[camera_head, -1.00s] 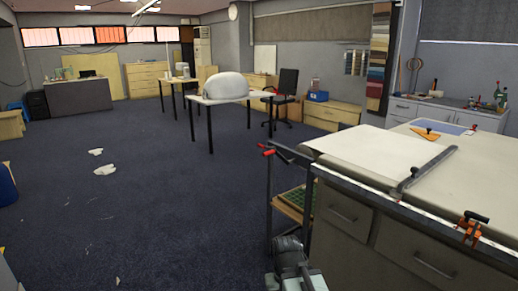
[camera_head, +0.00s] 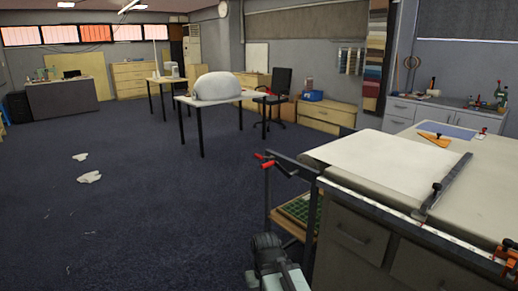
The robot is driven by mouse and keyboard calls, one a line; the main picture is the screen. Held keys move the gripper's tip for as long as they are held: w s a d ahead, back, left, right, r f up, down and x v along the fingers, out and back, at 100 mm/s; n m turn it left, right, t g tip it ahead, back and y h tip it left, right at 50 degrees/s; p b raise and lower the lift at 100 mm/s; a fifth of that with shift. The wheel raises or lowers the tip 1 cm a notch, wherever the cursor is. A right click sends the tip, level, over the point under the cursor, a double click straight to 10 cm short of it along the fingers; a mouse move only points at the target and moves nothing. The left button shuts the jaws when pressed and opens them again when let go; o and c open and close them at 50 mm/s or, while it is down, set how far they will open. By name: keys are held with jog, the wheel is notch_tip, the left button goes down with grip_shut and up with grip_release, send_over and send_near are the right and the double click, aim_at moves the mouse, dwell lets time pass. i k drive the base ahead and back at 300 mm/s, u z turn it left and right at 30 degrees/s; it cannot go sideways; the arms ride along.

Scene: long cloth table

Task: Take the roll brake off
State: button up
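Two red-tipped levers (camera_head: 264,160) show at the top of a dark frame at the left end of the long table (camera_head: 345,190). I cannot tell whether one of them is the roll brake. No cloth roll can be made out on the frame. A grey and black part of my arm (camera_head: 272,262) rises at the bottom edge, in front of the frame's foot. My gripper's fingers cannot be made out, and nothing is seen held.
The table has a ruler-like bar (camera_head: 443,187), an orange clamp (camera_head: 508,250) at its front edge and drawers below. A green crate (camera_head: 298,209) sits on the frame's shelf. White scraps (camera_head: 88,177) lie on the blue carpet, which is otherwise open to the left.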

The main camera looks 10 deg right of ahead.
aim_at(261, 158)
jog(key=i, duration=1.35)
jog(key=u, duration=1.95)
